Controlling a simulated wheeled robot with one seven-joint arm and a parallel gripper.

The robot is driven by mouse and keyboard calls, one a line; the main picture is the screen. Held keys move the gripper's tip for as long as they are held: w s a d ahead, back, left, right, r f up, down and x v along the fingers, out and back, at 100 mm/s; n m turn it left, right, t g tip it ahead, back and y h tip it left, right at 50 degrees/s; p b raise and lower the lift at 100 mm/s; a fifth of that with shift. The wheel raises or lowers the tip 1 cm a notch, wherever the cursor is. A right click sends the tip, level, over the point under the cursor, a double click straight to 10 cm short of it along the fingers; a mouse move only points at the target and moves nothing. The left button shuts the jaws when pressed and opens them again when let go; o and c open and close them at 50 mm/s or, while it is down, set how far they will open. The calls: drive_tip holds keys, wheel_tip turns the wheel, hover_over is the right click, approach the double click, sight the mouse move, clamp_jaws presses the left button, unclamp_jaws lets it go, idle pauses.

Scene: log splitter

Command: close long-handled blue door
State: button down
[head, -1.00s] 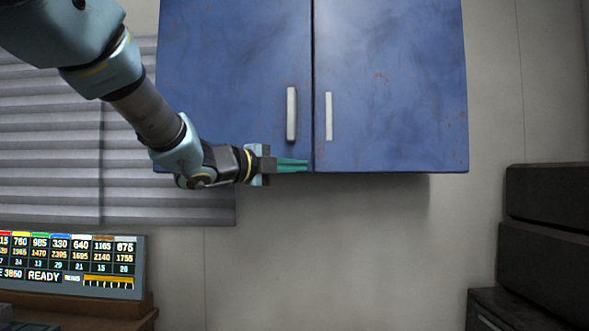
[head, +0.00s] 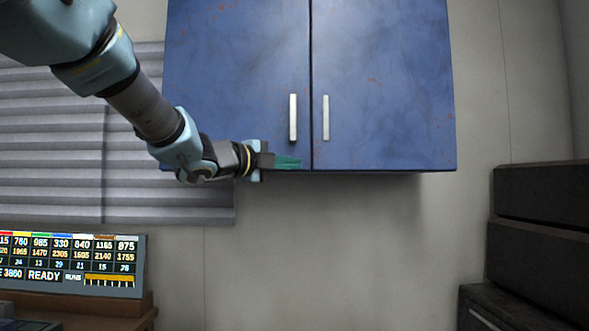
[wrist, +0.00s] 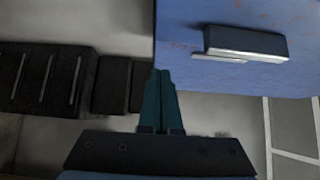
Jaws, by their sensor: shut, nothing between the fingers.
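A blue wall cabinet has a left door (head: 235,75) and a right door (head: 385,90), each with a white vertical handle near the middle seam. The left handle (head: 293,117) and the right handle (head: 326,118) look about equal in length. In the head view both doors look nearly flush, with a thin dark seam between them. My gripper (head: 298,162) is shut and empty, its green fingers at the lower edge of the left door, below the handle. In the wrist view my fingers (wrist: 163,85) point past the edge of a blue door (wrist: 250,35) with a handle (wrist: 245,43); contact is unclear.
A slatted shutter (head: 50,130) is on the wall at left, above a display panel (head: 70,265) on a wooden desk. Dark stacked boxes (head: 540,230) stand at lower right. The wall below the cabinet is clear.

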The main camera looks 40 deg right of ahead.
drive_tip(key=a+b, duration=0.2)
drive_tip(key=a, duration=0.6)
drive_tip(key=shift+s, duration=0.45)
drive_tip(key=w+a+f+n+t+y, duration=0.6)
drive_tip(key=w+a+f+n+t, duration=0.2)
drive_tip(key=w+a+f+n, duration=0.6)
drive_tip(key=w+a+f+n+y, duration=0.4)
drive_tip(key=a+f+n+y, duration=0.3)
drive_tip(key=a+f, duration=0.35)
drive_tip(key=s+a+f+n+g+y, duration=0.4)
drive_tip(key=s+a+f+n+g, duration=0.4)
drive_tip(key=s+a+f+n, duration=0.4)
drive_tip(key=s+a+f, duration=0.4)
drive_tip(key=a+f, duration=0.1)
drive_tip(key=a, duration=0.1)
drive_tip(key=shift+s+f+n+y, duration=0.15)
drive_tip(key=shift+s+n+y, duration=0.15)
drive_tip(key=shift+n+y, duration=0.1)
